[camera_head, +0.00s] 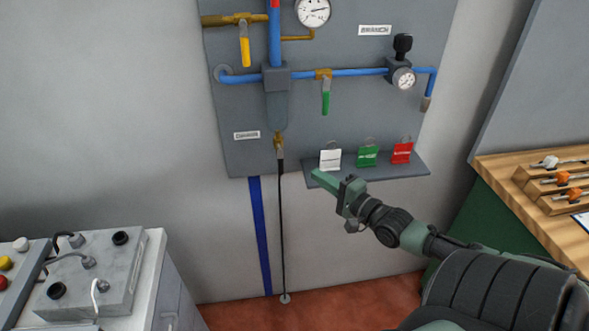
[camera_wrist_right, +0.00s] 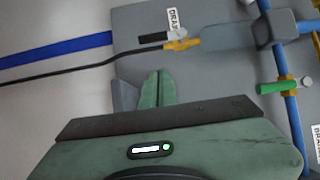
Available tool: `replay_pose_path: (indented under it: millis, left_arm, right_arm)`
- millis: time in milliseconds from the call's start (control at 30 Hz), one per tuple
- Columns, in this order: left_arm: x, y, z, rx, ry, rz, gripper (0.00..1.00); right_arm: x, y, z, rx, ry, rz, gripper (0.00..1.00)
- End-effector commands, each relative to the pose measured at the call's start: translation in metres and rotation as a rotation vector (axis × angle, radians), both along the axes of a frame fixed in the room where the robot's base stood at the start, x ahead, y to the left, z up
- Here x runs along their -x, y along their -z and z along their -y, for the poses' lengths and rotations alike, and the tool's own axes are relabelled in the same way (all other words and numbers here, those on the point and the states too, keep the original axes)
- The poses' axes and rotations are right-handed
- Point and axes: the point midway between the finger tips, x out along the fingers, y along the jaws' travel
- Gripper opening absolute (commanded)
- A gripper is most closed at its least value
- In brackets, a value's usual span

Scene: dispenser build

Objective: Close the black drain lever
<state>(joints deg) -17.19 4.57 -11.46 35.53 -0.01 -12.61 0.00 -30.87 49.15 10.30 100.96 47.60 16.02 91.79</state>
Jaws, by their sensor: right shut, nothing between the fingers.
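The black drain lever (camera_wrist_right: 153,37) lies beside the brass drain valve (camera_wrist_right: 182,44) in the right wrist view, alongside the black hose and under the drain label. In the head view the brass valve (camera_head: 278,139) sits at the panel's lower edge, below a grey-blue bowl, and the lever is hard to tell from the hose. My right gripper (camera_head: 318,177) is shut and empty, right of and below the valve, in front of the tag shelf. Its green fingers (camera_wrist_right: 158,88) are together in the right wrist view, apart from the lever. My left gripper is out of view.
A shelf (camera_head: 400,171) with white, green and red tags stands close behind my right gripper. A thin black hose (camera_head: 282,230) runs down to the floor. Yellow (camera_head: 244,50) and green (camera_head: 325,103) levers hang higher on the panel. A wooden bench (camera_head: 500,170) is at right.

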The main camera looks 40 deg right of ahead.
Motion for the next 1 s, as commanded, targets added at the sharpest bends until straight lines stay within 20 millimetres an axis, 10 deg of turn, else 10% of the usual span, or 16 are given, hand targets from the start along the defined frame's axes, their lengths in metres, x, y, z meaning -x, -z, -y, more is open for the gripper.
replay_pose_path:
  millis: [400,1000]
  left_arm:
    - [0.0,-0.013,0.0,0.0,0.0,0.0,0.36]
    - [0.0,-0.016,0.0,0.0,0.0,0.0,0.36]
  right_arm:
    - [-0.058,-0.004,-0.019,-0.003,0.0,0.003,0.0]
    - [-0.068,0.001,-0.031,0.0,0.0,0.0,0.0]
